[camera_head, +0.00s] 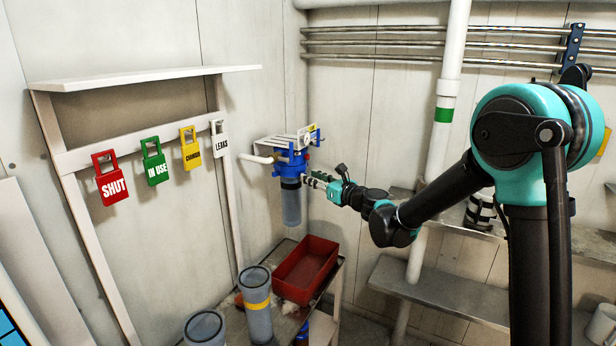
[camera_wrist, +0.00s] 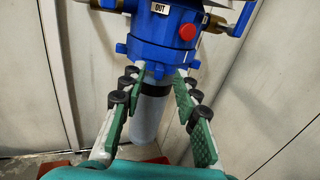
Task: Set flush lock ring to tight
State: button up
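A blue filter head with a lugged blue lock ring (camera_wrist: 158,70) is mounted on the wall, with a translucent bowl (camera_wrist: 148,118) hanging below it. In the head view the blue housing (camera_head: 291,160) and its bowl (camera_head: 291,205) are in the corner. My gripper (camera_wrist: 153,82) is open, its green-padded fingers spread left and right. The fingertips appear close to the ring's lower edge, with the bowl visible between them; I cannot tell whether they touch. In the head view my gripper (camera_head: 312,181) reaches the housing from the right. The ring's setting is not readable.
A red tray (camera_head: 306,270) and clear canisters with one yellow band (camera_head: 257,303) stand on the low bench below. Coloured lock tags, such as the red SHUT tag (camera_head: 110,183), hang on the left rack. A white pipe (camera_head: 448,90) rises behind my arm.

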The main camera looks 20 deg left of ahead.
jog(key=shift+x, duration=1.25)
jog(key=shift+c, duration=0.5)
grip_shut()
